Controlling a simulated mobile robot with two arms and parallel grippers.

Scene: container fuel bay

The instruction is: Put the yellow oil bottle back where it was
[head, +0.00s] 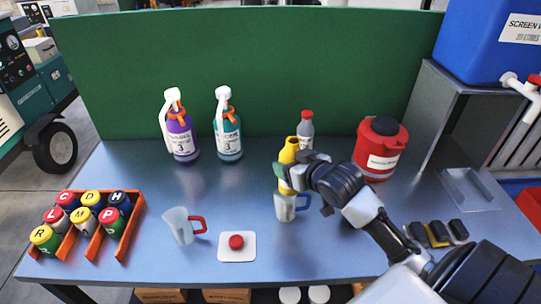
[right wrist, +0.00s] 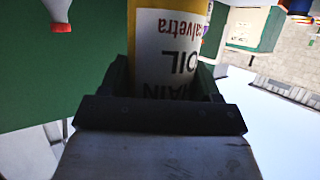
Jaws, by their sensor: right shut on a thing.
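The yellow oil bottle (head: 289,151) is in my right gripper (head: 291,176), near the middle of the bench. It looks about upright in the head view, and the gripper hides its lower part. In the right wrist view the bottle (right wrist: 170,45) stands between the two fingers, its white label with "OIL" upside down in the picture. My right gripper is shut on it. A clear jug with a blue handle (head: 285,208) shows just below the gripper in the head view. I cannot tell how high the bottle is above the bench. My left gripper is not in view.
A grey bottle with a red cap (head: 306,131) stands just behind; a red container (head: 380,151) stands to the right. Two spray bottles (head: 182,137) (head: 228,139), a red-handled jug (head: 180,226), a red button (head: 236,242) and an orange rack (head: 131,226) are left. A green panel (head: 300,60) closes the back.

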